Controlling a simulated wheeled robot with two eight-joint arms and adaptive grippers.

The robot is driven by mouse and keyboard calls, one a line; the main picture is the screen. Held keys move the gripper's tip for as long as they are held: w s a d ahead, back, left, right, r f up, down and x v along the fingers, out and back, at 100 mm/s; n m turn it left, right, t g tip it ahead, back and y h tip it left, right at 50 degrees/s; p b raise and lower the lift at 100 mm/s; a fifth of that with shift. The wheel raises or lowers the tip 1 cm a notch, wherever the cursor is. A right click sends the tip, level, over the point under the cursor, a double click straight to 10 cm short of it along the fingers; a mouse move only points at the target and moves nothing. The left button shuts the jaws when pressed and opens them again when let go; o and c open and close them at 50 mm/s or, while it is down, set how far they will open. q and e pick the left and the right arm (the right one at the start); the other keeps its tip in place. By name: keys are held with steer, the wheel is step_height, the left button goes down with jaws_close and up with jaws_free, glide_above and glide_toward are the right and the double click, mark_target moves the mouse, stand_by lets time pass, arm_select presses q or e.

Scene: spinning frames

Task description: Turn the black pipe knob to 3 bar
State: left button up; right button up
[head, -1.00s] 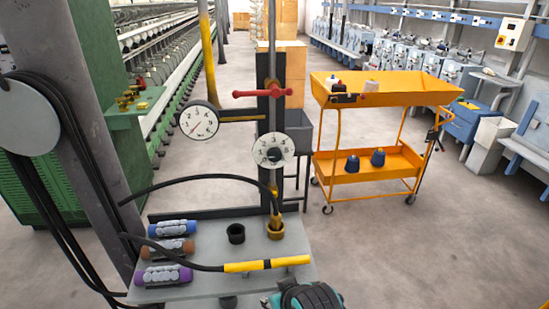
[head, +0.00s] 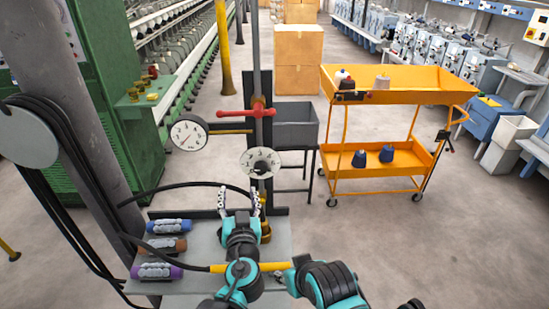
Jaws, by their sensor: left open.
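The black pipe knob (head: 261,167) sits at the centre of a round white dial (head: 249,156) on the vertical pipe. Its exact setting is too small to read. A white pressure gauge (head: 188,132) stands out to the left of the pipe; its thin needle cannot be read surely. My left gripper (head: 238,198) is below and slightly left of the dial, fingers pointing up and spread apart, with nothing between them. It is apart from the knob in the picture. It hides part of the bench and the pipe's lower end.
A red valve handle (head: 246,113) is above the dial. Black hoses and a yellow-handled tool (head: 277,266) cross the bench, with several coloured rolls (head: 168,226) at its left. An orange trolley (head: 398,84) stands right, beyond free floor.

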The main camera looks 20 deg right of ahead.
arm_select(q)
steer(key=m+h, duration=0.1)
steer(key=h, duration=0.1)
glide_toward(261, 169)
steer(key=w, duration=0.1)
steer(key=x, duration=0.8)
steer(key=shift+d, duration=0.15)
steer(key=c, duration=1.2)
